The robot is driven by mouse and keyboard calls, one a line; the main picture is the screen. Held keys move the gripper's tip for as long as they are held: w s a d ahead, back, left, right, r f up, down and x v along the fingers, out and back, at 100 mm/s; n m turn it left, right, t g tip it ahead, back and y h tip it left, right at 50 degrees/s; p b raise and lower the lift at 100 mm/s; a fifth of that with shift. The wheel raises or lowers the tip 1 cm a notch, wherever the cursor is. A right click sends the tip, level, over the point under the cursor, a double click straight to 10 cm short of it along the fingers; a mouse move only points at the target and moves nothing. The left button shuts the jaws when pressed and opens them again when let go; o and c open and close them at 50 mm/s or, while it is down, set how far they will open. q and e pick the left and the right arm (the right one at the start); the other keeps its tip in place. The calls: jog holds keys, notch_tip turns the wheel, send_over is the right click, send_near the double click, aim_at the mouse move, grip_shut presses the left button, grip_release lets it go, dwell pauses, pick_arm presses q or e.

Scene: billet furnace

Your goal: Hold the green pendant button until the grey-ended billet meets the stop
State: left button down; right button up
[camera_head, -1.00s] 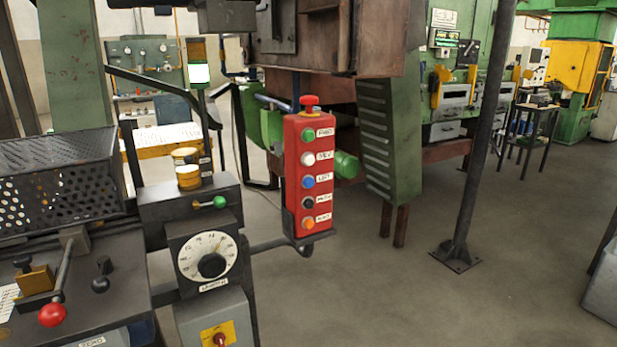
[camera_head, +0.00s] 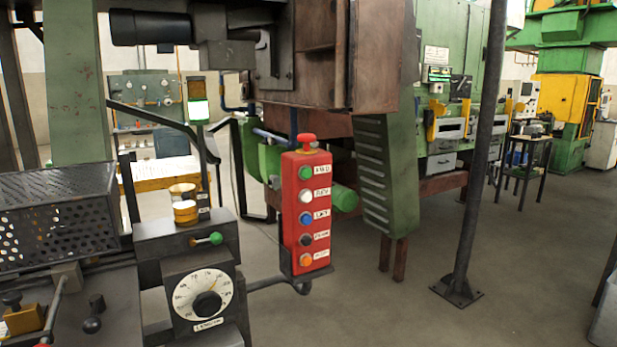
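A red pendant box (camera_head: 320,215) hangs upright near the middle of the view, with a red mushroom button on top. Its green button (camera_head: 305,173) is the top one in a column, above white, blue, black and orange buttons, each with a small label. Nothing touches the pendant. No billet that I can make out is in view, and neither is a stop that I can identify. Neither of my grippers is in view.
A dial (camera_head: 206,304) on a dark box stands left of the pendant, below a green-knobbed lever (camera_head: 215,238). A perforated guard (camera_head: 55,220) is at far left. A dark post (camera_head: 470,170) stands to the right. The floor (camera_head: 400,310) between is clear.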

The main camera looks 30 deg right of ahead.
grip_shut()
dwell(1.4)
